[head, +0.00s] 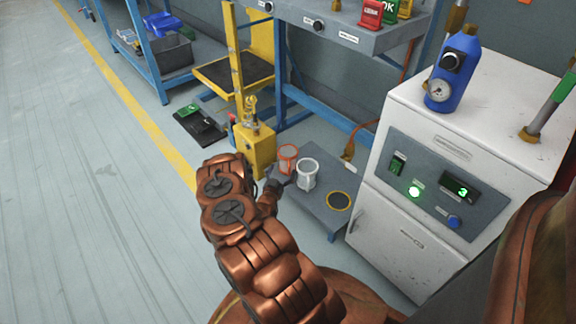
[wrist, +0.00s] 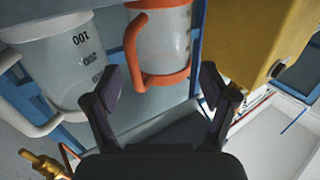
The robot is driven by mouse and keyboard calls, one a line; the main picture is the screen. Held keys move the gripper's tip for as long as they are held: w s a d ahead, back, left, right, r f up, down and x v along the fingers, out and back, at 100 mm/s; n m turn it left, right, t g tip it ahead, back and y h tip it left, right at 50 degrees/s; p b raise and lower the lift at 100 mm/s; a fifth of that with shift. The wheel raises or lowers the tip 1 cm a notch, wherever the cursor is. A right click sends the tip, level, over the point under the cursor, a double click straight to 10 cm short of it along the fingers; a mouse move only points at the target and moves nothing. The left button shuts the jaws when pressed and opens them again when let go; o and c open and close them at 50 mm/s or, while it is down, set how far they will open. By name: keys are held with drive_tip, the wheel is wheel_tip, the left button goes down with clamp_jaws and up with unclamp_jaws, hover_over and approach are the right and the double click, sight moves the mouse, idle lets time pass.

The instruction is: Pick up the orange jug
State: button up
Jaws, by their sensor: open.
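The orange jug (head: 288,155), clear-walled with an orange rim and handle, stands on a low grey table (head: 318,212). In the wrist view the orange jug (wrist: 168,42) is just ahead of my gripper (wrist: 160,82), its handle lying between the two spread fingers in the picture. The fingers are open and hold nothing; I cannot tell whether they touch the handle. In the head view my gripper (head: 275,184) is partly hidden by my arm, close to the jug's near side.
A white measuring jug (head: 307,174) stands right beside the orange one and also shows in the wrist view (wrist: 70,65). A yellow post base (head: 254,150) is close on the left. A dark yellow-rimmed disc (head: 339,201) marks the table's right part. A white cabinet (head: 400,240) stands further right.

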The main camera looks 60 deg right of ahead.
sight(285, 164)
drive_tip(key=b+x, duration=0.1)
drive_tip(key=x, duration=0.2)
drive_tip(key=b+x, duration=0.1)
drive_tip(key=x, duration=0.1)
drive_tip(key=shift+w+d+f+b, duration=0.1)
drive_tip(key=shift+d+f+b, duration=0.05)
drive_tip(key=shift+f+b, duration=0.15)
drive_tip(key=shift+w+d, duration=0.15)
drive_tip(key=shift+d, duration=0.3)
drive_tip(key=shift+r, duration=0.1)
drive_tip(key=c, duration=0.9)
